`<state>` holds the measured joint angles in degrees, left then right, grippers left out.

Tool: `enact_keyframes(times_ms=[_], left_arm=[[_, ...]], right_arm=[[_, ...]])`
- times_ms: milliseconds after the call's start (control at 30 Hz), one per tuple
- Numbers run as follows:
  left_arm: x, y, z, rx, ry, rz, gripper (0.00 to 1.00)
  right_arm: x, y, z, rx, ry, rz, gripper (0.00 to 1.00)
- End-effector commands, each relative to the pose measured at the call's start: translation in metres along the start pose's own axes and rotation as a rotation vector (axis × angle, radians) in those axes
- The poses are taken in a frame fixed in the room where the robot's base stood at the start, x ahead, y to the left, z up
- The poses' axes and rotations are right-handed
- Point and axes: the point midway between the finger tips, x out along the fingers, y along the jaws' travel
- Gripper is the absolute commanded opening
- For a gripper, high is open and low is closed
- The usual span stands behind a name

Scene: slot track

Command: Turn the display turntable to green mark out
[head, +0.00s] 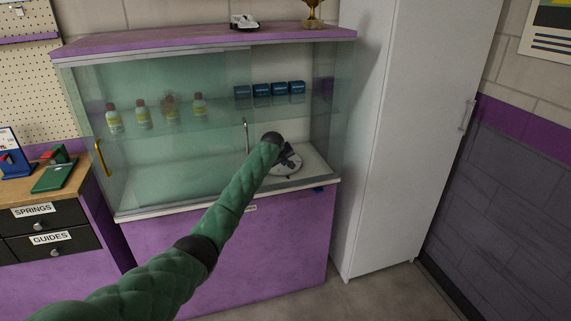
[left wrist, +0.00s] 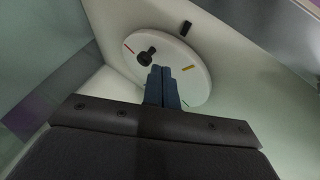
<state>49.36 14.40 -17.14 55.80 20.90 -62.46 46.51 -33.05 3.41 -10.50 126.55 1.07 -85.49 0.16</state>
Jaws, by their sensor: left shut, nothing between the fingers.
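The display turntable (head: 284,171) is a white disc on the floor of the glass case, at its right end. In the left wrist view the turntable (left wrist: 196,88) shows a red mark (left wrist: 128,48) at left and a yellow mark (left wrist: 188,68) at right. A black peg (left wrist: 147,55) stands up from it. My left gripper (head: 291,160) reaches into the case over the turntable. Its blue fingers (left wrist: 164,72) are shut and empty, beside the peg; I cannot tell whether they touch it. My right gripper is out of view.
The case has a purple top (head: 200,40), a glass shelf with bottles (head: 142,115) and dark blue boxes (head: 262,90), and a glass door with a yellow handle (head: 101,157). A small black block (left wrist: 185,28) is near the disc's rim. A white cabinet (head: 400,130) stands right.

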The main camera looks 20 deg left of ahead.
Motion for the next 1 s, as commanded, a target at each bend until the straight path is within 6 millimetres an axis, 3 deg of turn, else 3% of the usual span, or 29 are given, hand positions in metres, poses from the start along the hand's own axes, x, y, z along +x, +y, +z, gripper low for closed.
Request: enact_keyframes(times_ms=[333,1000], left_arm=[[0.028,0.0,0.001,-0.001,-0.001,-0.001,0.0],[0.031,0.001,0.001,-0.025,0.014,-0.015,0.0]], right_arm=[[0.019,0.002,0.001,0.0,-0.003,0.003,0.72],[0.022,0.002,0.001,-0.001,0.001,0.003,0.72]])
